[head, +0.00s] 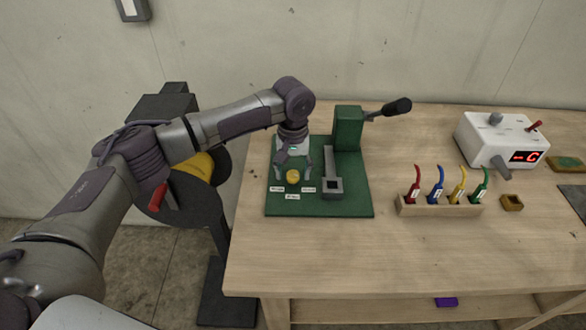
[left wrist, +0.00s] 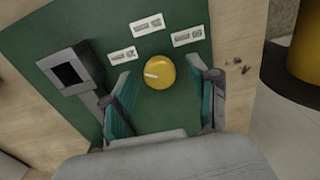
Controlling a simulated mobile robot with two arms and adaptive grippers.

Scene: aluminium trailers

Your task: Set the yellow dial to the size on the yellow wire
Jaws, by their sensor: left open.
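The yellow dial (head: 293,177) sits on the green base plate (head: 345,203) of a bench press. In the left wrist view the dial (left wrist: 162,68) has a white pointer mark directed toward the picture's left. Three small white labels (left wrist: 147,26) lie around it; their print is too small to read. My left gripper (head: 293,176) points down over the dial, open, its fingers on either side of the dial and apart from it. The yellow wire (head: 458,186) stands in a wooden rack (head: 440,210) with a white tag, unreadable here. My right gripper is not in view.
Red, blue and green wires share the rack. The green press (head: 348,130) has a black-knobbed lever and a grey square block (head: 332,187) close to the dial. A white box with a red display (head: 503,140) stands at the right. The front of the table is clear.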

